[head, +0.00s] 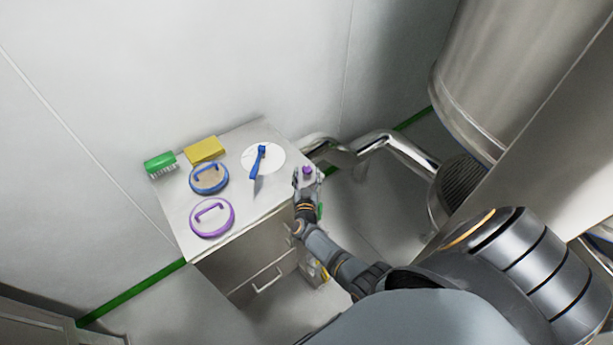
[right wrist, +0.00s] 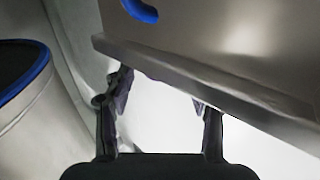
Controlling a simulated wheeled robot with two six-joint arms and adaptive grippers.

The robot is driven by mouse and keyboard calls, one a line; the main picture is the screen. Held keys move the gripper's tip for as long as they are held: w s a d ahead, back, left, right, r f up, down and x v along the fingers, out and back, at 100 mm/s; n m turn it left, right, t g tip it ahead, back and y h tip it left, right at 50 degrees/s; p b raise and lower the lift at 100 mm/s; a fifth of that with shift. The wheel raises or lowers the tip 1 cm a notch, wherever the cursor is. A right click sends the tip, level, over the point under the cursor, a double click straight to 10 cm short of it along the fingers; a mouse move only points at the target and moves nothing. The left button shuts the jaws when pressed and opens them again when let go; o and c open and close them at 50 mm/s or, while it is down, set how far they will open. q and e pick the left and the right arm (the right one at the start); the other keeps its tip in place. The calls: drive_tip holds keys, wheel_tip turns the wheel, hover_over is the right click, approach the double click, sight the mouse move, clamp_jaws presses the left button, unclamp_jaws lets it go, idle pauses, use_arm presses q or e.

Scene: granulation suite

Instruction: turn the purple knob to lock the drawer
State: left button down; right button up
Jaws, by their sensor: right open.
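The small purple knob (head: 307,170) shows at the right end of the metal cabinet top (head: 236,236). My right gripper (head: 307,177) is at that end, its fingers around or just in front of the knob; whether they touch it I cannot tell. In the right wrist view its two fingers (right wrist: 162,98) are spread apart, with a metal edge and bright floor behind them, and I cannot make out the knob there. The cabinet's drawer front with its bar handle (head: 268,280) is below the top. My left gripper is not in view.
On the top lie a green brush (head: 160,163), a yellow sponge (head: 205,149), a blue-rimmed lid (head: 209,179), a purple-rimmed lid (head: 212,218) and a blue-handled tool (head: 260,160) on a white disc (head: 275,157). Steel pipes (head: 390,143) and a large vessel (head: 500,75) stand right.

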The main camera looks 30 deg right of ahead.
drive_tip(key=v, duration=1.2)
